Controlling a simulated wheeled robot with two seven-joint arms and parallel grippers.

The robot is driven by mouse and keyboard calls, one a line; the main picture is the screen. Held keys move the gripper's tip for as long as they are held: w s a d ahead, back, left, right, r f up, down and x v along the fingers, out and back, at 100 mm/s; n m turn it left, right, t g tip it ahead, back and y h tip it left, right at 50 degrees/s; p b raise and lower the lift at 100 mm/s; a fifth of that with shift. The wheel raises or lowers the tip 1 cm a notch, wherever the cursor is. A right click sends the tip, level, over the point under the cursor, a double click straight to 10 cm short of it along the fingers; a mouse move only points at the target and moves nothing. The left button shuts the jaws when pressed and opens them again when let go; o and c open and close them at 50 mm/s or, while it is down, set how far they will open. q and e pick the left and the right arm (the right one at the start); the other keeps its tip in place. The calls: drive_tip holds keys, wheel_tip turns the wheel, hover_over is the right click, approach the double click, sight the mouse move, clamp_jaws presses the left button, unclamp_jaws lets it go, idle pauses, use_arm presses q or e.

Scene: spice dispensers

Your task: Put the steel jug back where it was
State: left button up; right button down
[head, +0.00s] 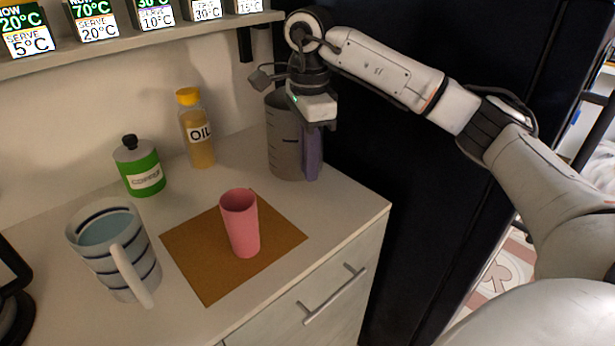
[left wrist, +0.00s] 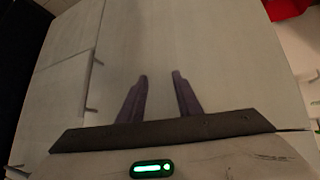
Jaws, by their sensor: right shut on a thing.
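The steel jug (head: 284,145) is a grey cylinder with dark marks on its side. It stands upright at the back right corner of the counter, by the dark tall panel. My right gripper (head: 312,172) comes down from above on the jug's right side, with a purple finger pointing down, and is shut on the jug. The jug's handle and the other finger are hidden. My left gripper (left wrist: 160,78) shows only in the left wrist view, where its two dark fingers are apart with nothing between them.
On the counter (head: 345,215) stand a pink cup (head: 240,225) on a brown mat (head: 200,265), a striped jug (head: 125,255) with bluish contents, a green jar (head: 138,168) and an oil bottle (head: 198,135). A shelf (head: 150,40) with labelled containers runs above.

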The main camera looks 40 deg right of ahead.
drive_tip(key=shift+w+f, duration=0.1)
drive_tip(key=shift+f, duration=1.8)
drive_tip(key=c, duration=1.7)
unclamp_jaws()
drive_tip(key=shift+c, duration=0.2)
wheel_tip(320, 180, up, 12)
drive_tip(key=shift+r+p, duration=0.1)
drive_tip(key=shift+p, duration=0.75)
